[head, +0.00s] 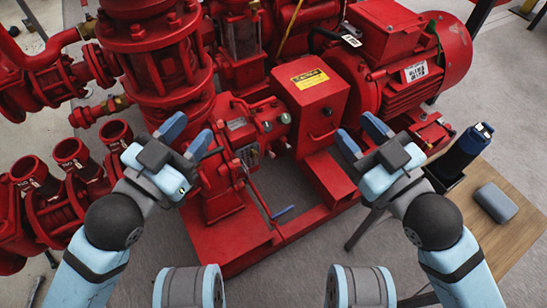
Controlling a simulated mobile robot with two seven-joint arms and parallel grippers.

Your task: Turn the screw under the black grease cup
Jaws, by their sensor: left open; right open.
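A red pumpset fills the middle and back of the head view. Its pump body (240,135) has small fittings on its front, too small to tell apart. I cannot make out a black grease cup or the screw under it. My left gripper (187,135) is open and empty, in front of the pump body's left side. My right gripper (361,134) is open and empty, right of the red box (312,95) with a yellow label. I see neither gripper gripping any part of the pumpset.
A red motor (405,50) stands at the back right. Red valves (72,155) line the left. A blue-tipped lever (282,211) sticks out low in front. A wooden table (520,170) at the right holds a dark blue bottle-like object (462,152) and a grey case (495,203).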

